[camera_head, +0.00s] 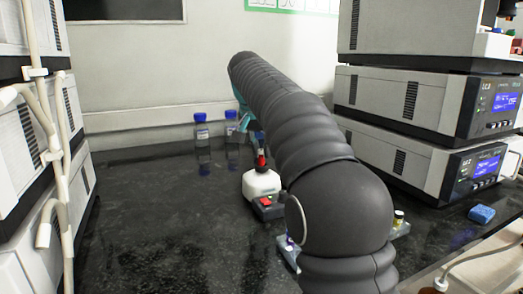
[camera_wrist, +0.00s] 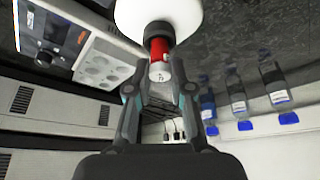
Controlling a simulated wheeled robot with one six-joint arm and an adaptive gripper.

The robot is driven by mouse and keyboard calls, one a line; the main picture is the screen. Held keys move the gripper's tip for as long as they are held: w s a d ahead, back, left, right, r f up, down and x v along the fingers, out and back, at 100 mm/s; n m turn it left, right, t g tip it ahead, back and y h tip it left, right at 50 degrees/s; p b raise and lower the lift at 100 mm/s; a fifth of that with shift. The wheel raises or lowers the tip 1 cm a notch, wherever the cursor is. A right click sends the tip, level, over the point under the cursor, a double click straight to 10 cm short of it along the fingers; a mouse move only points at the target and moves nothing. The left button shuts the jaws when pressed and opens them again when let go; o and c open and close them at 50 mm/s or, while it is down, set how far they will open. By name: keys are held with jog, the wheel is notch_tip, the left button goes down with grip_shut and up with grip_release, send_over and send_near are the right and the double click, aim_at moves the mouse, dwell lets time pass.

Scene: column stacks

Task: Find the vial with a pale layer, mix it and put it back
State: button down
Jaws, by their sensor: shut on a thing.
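My gripper (camera_wrist: 160,80) is shut on a vial (camera_wrist: 160,48) with a red body and a whitish cap. My arm hides most of the gripper there. A rack (camera_head: 401,229) is largely hidden behind my arm; a yellowish vial (camera_head: 398,218) stands at its right end. No pale layer can be made out.
Several blue-capped bottles (camera_head: 202,131) stand at the back by the wall. Stacked grey instruments (camera_head: 400,105) rise on the right, and white ones (camera_head: 28,130) on the left. A blue sponge (camera_head: 481,214) lies at right. The dark bench (camera_head: 160,225) is clear at left.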

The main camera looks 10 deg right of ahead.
aim_at(261, 150)
jog(key=shift+r, duration=2.25)
